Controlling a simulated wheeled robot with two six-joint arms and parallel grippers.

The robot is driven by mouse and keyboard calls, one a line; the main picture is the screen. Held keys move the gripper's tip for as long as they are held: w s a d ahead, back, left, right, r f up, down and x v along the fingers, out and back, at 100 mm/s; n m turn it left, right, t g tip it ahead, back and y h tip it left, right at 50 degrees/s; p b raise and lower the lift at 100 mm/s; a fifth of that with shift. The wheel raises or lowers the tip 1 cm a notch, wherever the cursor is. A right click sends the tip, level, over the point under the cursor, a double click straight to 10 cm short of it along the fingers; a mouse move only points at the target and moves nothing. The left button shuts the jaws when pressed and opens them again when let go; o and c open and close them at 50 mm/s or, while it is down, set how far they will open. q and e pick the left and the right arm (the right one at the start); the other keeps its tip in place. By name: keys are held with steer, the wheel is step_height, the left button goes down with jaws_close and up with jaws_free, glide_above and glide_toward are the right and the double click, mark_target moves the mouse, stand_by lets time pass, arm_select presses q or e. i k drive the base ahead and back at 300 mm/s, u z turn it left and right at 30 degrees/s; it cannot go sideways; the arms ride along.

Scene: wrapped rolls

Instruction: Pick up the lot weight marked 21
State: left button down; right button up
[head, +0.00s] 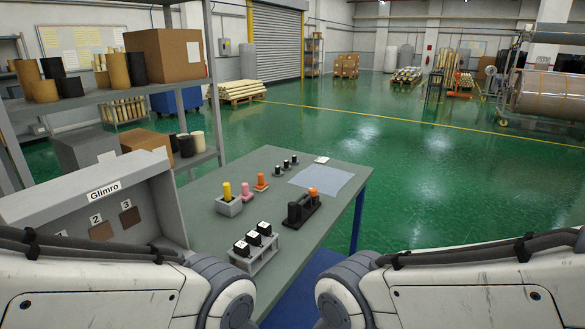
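Several small black blocks stand on the grey-green table (205,185). Three of them, the near (241,249), middle (252,239) and far (264,229) blocks, carry white labels on top and sit in a row in a light grey rack (262,262). Their marks are too small to read, so I cannot tell which is 21. Three smaller dark pieces (286,164) stand in a row farther back, with no legible marks. My two arms come in from the left and right bottom corners. Neither gripper shows.
Yellow (227,190), pink (246,189) and orange (261,181) pieces stand behind the rack. A black holder (302,211) with an orange top is to its right. A blue sheet (323,180) lies farther back. A grey numbered "Glimro" unit (70,205) bounds the left side.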

mark_target(286, 167)
steer(key=z, duration=1.25)
steer(key=i, duration=4.75)
steer(key=u, duration=4.05)
steer(key=i, duration=0.5)
